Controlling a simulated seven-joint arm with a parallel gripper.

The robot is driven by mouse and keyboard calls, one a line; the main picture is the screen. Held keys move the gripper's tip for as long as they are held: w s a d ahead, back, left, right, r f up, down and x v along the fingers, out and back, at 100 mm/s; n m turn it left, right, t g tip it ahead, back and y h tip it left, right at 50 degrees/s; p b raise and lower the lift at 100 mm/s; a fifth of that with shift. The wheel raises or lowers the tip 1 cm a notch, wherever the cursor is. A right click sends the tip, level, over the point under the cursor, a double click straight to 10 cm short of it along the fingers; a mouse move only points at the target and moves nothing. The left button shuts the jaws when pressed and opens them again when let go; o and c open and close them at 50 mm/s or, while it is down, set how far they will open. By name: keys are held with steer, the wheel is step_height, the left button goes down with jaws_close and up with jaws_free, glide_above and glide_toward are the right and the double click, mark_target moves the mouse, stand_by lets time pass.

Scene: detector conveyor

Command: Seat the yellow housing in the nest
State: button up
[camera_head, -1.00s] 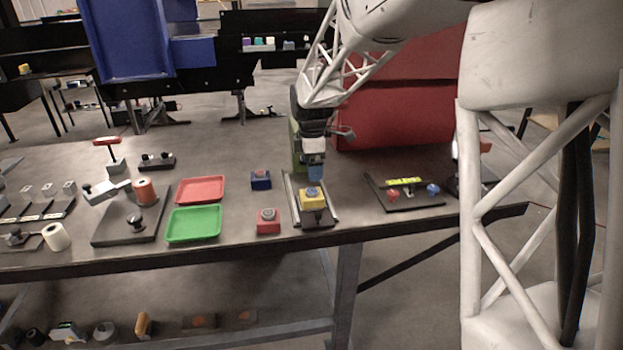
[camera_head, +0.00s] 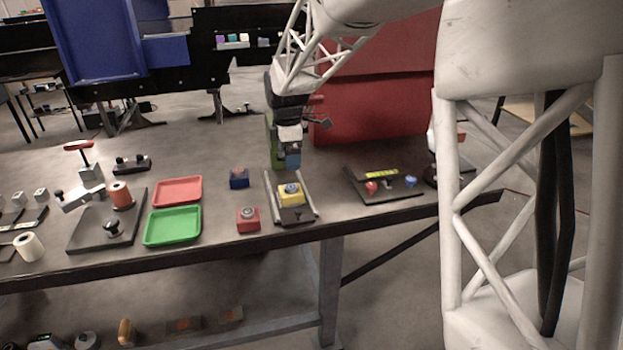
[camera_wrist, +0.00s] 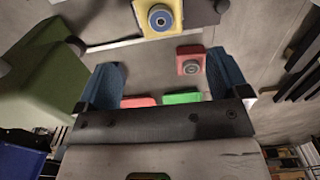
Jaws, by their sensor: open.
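The yellow housing (camera_head: 291,199), with a round blue-grey top, sits upright between the rails of a dark fixture (camera_head: 299,217) near the front table edge. In the wrist view the housing (camera_wrist: 173,27) is at the top edge, partly cut off. My gripper (camera_head: 292,160) is above and behind it, apart from it. The wrist view shows its two blue fingers spread with nothing between them (camera_wrist: 168,80). I cannot tell which part is the nest, or whether the housing is fully seated.
A red housing (camera_head: 248,222) and a blue housing (camera_head: 239,181) stand left of the rails. Red (camera_head: 177,190) and green (camera_head: 172,228) trays lie further left. A green block (camera_wrist: 45,90) stands close to my gripper. A knobbed panel (camera_head: 385,190) is on the right.

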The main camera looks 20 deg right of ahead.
steer(key=s+d+r+m+t, duration=0.1)
steer(key=s+r+m, duration=0.3)
steer(key=s, duration=0.7)
steer(key=s+d+r+m, duration=0.1)
steer(key=s+r+m, duration=0.3)
steer(key=s, duration=0.6)
steer(key=s+f+m, duration=0.2)
steer(key=s+m, duration=0.3)
steer(key=s, duration=0.5)
steer(key=s+d+f+m+t, duration=0.1)
steer(key=s+f+m, duration=0.1)
steer(key=s+m, duration=0.3)
steer(key=s, duration=0.4)
steer(key=shift+s+d+t, duration=0.2)
steer(key=shift+s+t, duration=0.1)
steer(key=shift+s, duration=0.1)
